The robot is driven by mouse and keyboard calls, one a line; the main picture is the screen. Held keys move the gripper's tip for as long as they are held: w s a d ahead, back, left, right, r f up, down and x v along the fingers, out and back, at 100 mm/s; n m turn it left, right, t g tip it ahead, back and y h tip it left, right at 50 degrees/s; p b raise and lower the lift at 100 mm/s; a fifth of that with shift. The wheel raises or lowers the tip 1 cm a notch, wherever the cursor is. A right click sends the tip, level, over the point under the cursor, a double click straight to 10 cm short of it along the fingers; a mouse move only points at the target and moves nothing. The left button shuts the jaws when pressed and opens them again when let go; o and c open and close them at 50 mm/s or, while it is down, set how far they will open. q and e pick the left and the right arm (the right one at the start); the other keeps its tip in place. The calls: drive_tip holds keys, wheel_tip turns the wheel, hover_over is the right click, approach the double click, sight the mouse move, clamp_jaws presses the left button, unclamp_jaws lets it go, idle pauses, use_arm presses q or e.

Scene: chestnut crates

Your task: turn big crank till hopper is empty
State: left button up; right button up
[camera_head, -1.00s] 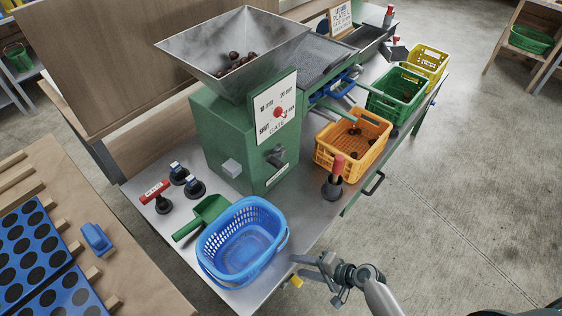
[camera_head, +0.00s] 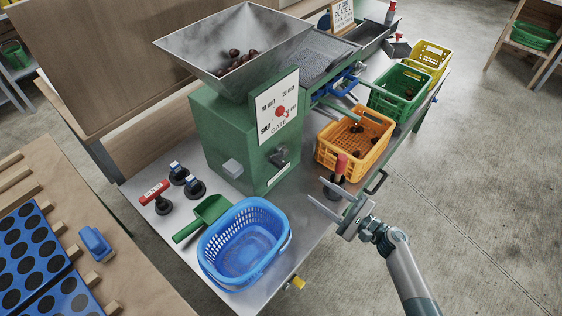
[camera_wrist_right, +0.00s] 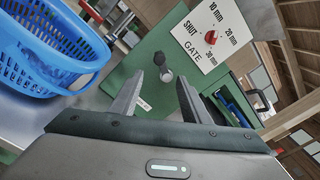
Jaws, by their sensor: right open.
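The steel hopper (camera_head: 190,45) on the green machine (camera_head: 225,135) holds several brown chestnuts (camera_head: 238,62). A small dark crank (camera_head: 279,156) sits on the machine's front face below the gate dial (camera_head: 280,112); I cannot tell whether it is the big crank. It seems to show in the right wrist view (camera_wrist_right: 160,62), ahead and between my fingers. A red-handled piece with a dark base (camera_head: 340,165) stands right of the machine. My right gripper (camera_head: 315,190) is open and empty, its fingers pointing left toward the machine and overlapping that base in the head view. My left gripper is out of view.
The blue basket (camera_head: 208,262) and green scoop (camera_head: 205,215) lie left of my right gripper. The orange crate (camera_head: 325,150) holds several chestnuts; green (camera_head: 375,97) and yellow (camera_head: 418,50) crates stand beyond. Open floor lies to the right.

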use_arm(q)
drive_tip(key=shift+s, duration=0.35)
use_arm(e)
drive_tip(key=shift+a, duration=0.1)
approach(283, 166)
drive_tip(key=x, duration=0.5)
drive_tip(key=shift+w+a, duration=0.1)
drive_tip(key=shift+w, duration=0.05)
drive_tip(key=b+x, duration=0.1)
drive_tip(key=x, duration=0.5)
drive_tip(key=shift+w+a+f, duration=0.1)
drive_tip(key=shift+w+a, duration=0.1)
drive_tip(key=shift+a, duration=0.05)
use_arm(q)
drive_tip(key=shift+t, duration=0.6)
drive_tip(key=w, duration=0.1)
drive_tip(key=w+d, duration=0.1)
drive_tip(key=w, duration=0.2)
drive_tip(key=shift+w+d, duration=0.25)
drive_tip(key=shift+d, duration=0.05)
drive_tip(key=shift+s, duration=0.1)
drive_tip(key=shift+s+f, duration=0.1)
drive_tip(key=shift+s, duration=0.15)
use_arm(e)
clamp_jaws()
